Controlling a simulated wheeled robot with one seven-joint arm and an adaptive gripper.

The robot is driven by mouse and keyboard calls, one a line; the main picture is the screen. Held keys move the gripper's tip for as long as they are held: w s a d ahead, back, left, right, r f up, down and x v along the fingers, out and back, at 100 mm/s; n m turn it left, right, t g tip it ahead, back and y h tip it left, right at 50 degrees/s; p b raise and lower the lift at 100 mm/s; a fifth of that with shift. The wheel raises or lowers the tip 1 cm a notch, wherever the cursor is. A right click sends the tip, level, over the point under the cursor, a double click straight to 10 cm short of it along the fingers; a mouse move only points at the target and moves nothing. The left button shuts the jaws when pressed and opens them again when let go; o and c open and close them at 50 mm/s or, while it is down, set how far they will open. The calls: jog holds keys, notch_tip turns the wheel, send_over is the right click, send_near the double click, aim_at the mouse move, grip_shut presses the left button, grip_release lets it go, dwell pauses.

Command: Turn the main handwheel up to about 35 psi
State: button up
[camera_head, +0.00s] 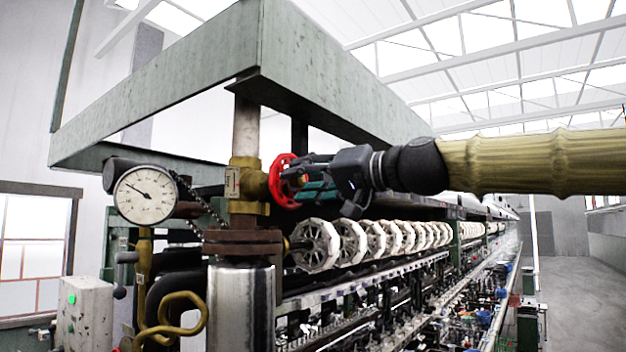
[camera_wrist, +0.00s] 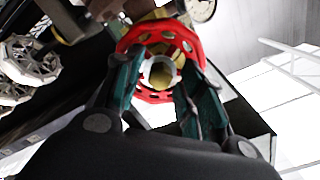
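The main handwheel (camera_head: 277,182) is red and sits on a brass valve (camera_head: 247,185) on the upright pipe. In the wrist view the handwheel (camera_wrist: 160,38) shows as a holed ring around a pale hub. My gripper (camera_head: 293,181) reaches it from the right. In the wrist view my gripper (camera_wrist: 158,72) has its two teal-padded fingers apart, with the hub between them and gaps beside it. The fingertips overlap the wheel in the picture; contact is unclear. The round white pressure gauge (camera_head: 146,194) is left of the valve. Its needle points up-left; the numbers are too small to read.
A green-grey metal hood (camera_head: 330,75) hangs above my arm. A row of pale reels (camera_head: 345,242) runs away below the gripper. A flanged steel cylinder (camera_head: 241,305) stands beneath the valve. A control box (camera_head: 85,310) with a green button is at lower left. Open floor lies far right.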

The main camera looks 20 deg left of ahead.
jog(key=shift+d, duration=0.1)
grip_shut()
jog(key=shift+f+n+b, duration=0.25)
jog(key=shift+n+b, duration=0.55)
jog(key=shift+b, duration=0.25)
jog(key=n+b, duration=0.3)
jog(key=n, duration=0.2)
jog(key=shift+b, duration=0.4)
jog(key=n+b, duration=0.1)
jog(key=n, duration=0.3)
jog(key=shift+r+b, duration=0.1)
jog(key=shift+b, duration=0.25)
jog(key=n, duration=0.6)
jog(key=shift+r+b, duration=0.2)
jog(key=shift+b, duration=0.1)
grip_release()
